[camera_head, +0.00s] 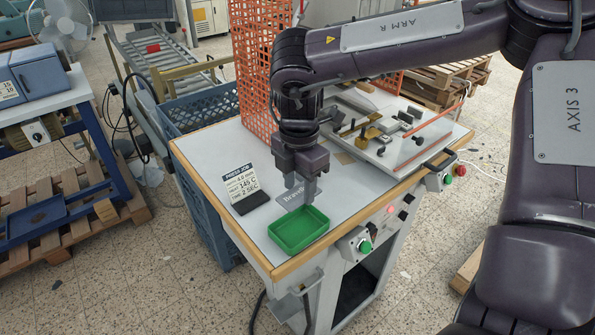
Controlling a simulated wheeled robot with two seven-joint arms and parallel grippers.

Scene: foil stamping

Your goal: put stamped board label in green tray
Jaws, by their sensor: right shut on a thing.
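The green tray (298,230) sits on the white table top near its front left corner. My right gripper (300,192) points down just behind the tray, its fingers shut on the stamped board label (290,197). The label is a small grey piece with lettering, partly covered by the fingers. It shows just behind and slightly left of the tray's back rim. I cannot tell whether the label touches the table. My left gripper is not in view.
A press job card (241,182) on a dark base stands left of the tray. A press fixture with metal parts (385,130) is at the table's right, and an orange mesh guard (252,70) rises behind.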

